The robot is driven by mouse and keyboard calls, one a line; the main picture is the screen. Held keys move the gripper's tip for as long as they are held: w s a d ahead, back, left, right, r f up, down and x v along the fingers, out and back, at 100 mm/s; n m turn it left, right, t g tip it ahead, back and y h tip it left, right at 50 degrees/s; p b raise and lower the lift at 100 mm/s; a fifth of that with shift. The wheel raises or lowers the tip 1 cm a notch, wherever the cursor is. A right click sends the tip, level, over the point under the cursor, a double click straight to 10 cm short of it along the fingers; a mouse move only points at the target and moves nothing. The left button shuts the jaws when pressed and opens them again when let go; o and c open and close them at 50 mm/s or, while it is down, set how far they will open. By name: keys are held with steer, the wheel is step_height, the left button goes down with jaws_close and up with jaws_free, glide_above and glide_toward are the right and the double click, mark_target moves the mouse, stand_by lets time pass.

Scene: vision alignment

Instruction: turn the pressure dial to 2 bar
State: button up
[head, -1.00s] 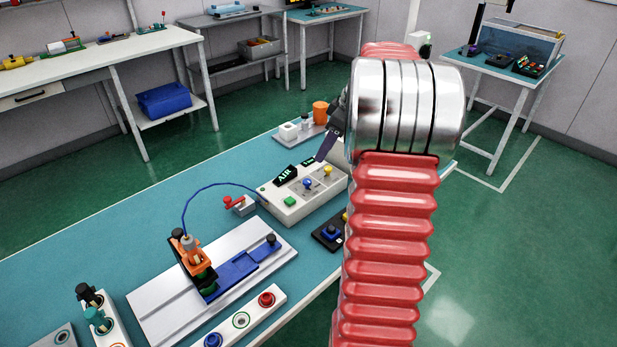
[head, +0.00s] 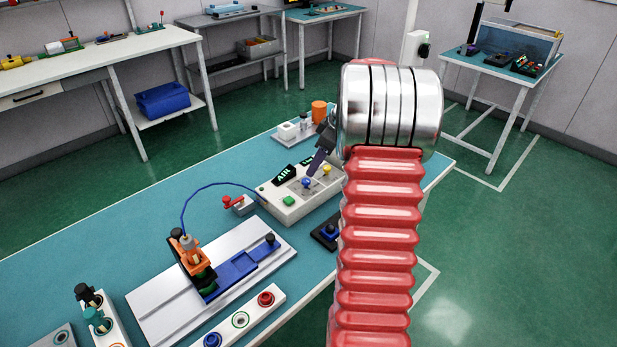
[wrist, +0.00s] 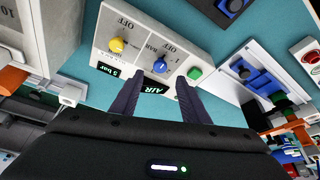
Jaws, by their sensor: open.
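The pale control box (head: 290,208) stands on the teal bench. On it are a blue dial (head: 306,183), a yellow knob (head: 327,170) and a green button (head: 289,201). In the wrist view the blue dial (wrist: 160,66) has lettering like "BAR" beside it, and the yellow knob (wrist: 117,45) has "OFF" near it. A small display (wrist: 108,70) seems to read "5 bar", and another reads "AIR". My gripper (wrist: 158,78) is open, its dark fingers pointing at the box near the blue dial, one to each side. I cannot tell whether they touch it. In the head view my gripper (head: 315,165) is above the box.
A black unit with a blue knob (head: 326,234) is in front. An orange cylinder (head: 319,110) stands behind.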

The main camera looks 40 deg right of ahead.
mark_target(306, 181)
steer(key=x, duration=0.7)
steer(key=shift+c, duration=0.7)
steer(key=shift+a, duration=0.1)
steer(key=c, duration=0.9)
